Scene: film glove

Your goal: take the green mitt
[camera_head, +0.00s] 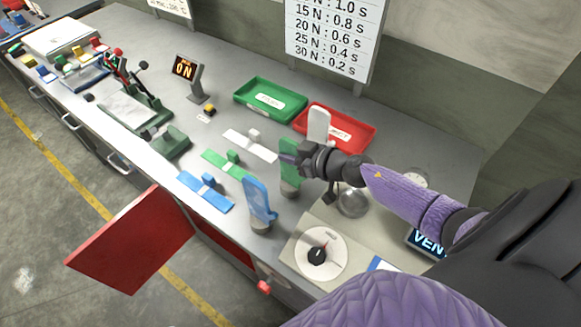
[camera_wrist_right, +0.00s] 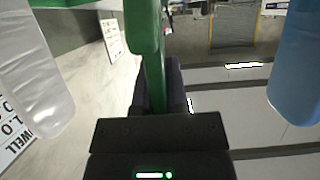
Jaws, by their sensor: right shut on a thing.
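The green mitt (camera_head: 289,181) stands upright on the bench between a blue mitt (camera_head: 258,200) and a white mitt (camera_head: 318,124). My right gripper (camera_head: 297,160) reaches in from the right and is shut on the green mitt, covering part of it. In the right wrist view the green mitt (camera_wrist_right: 148,35) rises from between the jaws (camera_wrist_right: 158,85). The white mitt (camera_wrist_right: 32,75) is at the left there and the blue mitt (camera_wrist_right: 297,65) at the right, both apart from the jaws. I cannot tell whether the green mitt touches the bench. My left gripper is not in view.
A green tray (camera_head: 270,88) and a red tray (camera_head: 362,130) lie behind the mitts. Blue (camera_head: 192,191), green (camera_head: 213,163) and white (camera_head: 262,150) flat strips lie to the left. A dial (camera_head: 335,262) sits in front. A red door (camera_head: 135,245) hangs open below the bench.

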